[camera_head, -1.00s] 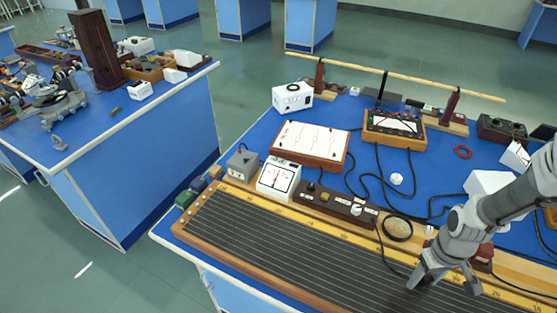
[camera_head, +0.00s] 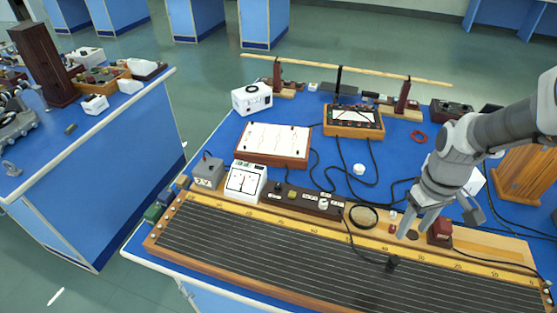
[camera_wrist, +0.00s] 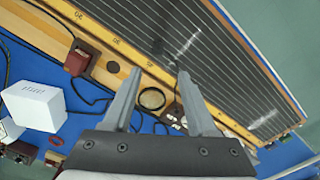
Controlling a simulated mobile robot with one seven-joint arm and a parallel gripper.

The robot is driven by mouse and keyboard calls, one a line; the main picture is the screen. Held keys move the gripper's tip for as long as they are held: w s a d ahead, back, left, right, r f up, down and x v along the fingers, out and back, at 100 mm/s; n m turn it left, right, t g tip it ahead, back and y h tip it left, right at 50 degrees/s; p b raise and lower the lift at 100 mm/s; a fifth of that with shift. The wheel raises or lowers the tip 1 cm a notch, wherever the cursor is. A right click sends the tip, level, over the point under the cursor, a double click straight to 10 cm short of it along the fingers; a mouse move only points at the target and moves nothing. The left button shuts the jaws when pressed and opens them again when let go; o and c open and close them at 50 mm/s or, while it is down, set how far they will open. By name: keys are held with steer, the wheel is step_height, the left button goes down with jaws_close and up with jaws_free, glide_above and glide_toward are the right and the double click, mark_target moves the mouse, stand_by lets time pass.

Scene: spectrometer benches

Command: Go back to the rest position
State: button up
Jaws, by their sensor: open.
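My gripper (camera_head: 440,227) is open and empty, above the right rear part of the long wire board (camera_head: 253,240). Its two fingers show apart in the wrist view (camera_wrist: 160,72), with nothing between them. A small black piece (camera_head: 393,263) with a black cable rests on the board's wires, in front of and below my gripper, apart from the fingers. It also shows in the wrist view as a dark shape (camera_wrist: 157,46) beyond the fingertips.
A dark red block (camera_head: 440,230) and a round dial (camera_head: 363,216) stand close behind the board. Meters, boxes and loose black cables fill the blue bench. A long rod (camera_head: 345,69) spans two stands at the back. Another bench (camera_head: 95,180) stands left, across an aisle.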

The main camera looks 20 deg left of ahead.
steer(key=s+a+r+m+t, duration=0.1)
steer(key=s+r+m+t, duration=0.4)
steer(key=s+r, duration=0.8)
steer(key=shift+s+r+m+t, duration=0.35)
steer(key=shift+r+m, duration=0.35)
steer(key=shift+r, duration=1.55)
steer(key=shift+s+a, duration=0.1)
stand_by(3.3)
